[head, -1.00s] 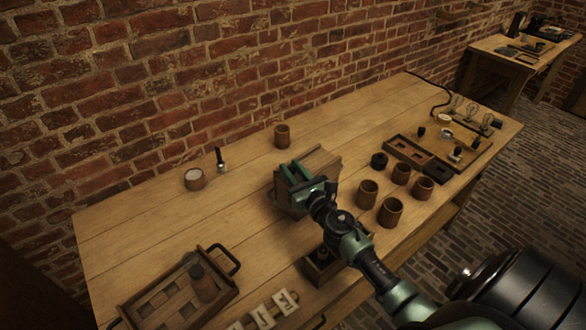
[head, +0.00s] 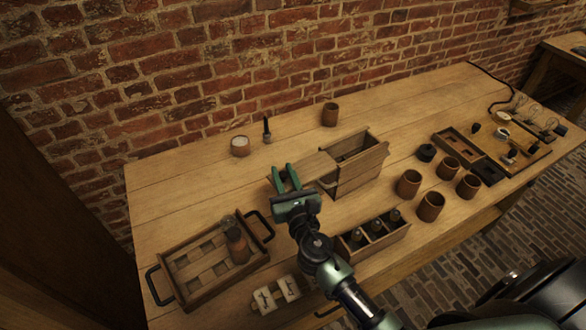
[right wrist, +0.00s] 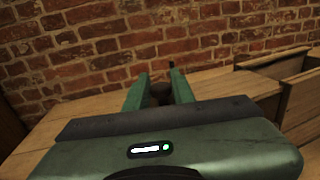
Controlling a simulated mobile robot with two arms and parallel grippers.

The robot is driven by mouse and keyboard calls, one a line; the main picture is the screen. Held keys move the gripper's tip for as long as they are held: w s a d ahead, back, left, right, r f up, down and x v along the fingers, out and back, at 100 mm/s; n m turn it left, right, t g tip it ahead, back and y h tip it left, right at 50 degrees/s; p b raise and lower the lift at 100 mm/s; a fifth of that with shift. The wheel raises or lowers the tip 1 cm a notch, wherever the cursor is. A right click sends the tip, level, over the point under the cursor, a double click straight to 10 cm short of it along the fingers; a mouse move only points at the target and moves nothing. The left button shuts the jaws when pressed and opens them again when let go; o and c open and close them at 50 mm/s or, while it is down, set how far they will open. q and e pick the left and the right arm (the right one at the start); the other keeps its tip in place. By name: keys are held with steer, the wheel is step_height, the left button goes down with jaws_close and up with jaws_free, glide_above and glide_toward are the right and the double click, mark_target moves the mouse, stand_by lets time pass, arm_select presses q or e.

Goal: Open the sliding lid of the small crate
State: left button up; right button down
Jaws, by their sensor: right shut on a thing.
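The small wooden crate (head: 358,176) stands in the middle of the table, its dark inside largely exposed from above. Its flat sliding lid (head: 316,165) is drawn out to the left and sticks out beyond the crate's left end. My right gripper (head: 285,171) is shut at the lid's far left end, clear of the crate. In the right wrist view, the gripper's fingers (right wrist: 158,84) stand either side of a dark part, with the lid (right wrist: 235,85) and the crate (right wrist: 303,98) to the right. What the fingers grip is partly hidden. My left gripper is not in view.
A tray (head: 188,296) with a brown bottle (head: 237,245) lies front left. A divided box (head: 388,243) holds small bottles in front of the crate. Several brown cups (head: 409,183) stand to the right. A white-topped jar (head: 240,147) stands behind. Free table lies at the back left.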

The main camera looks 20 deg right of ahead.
steer(key=c, duration=1.2)
jaws_free()
steer(key=s, duration=0.2)
steer(key=s+b, duration=0.1)
steer(key=s, duration=0.3)
steer(key=shift+s+a+f+b, duration=0.1)
steer(key=shift+s+a+b, duration=0.2)
steer(key=shift+s, duration=0.6)
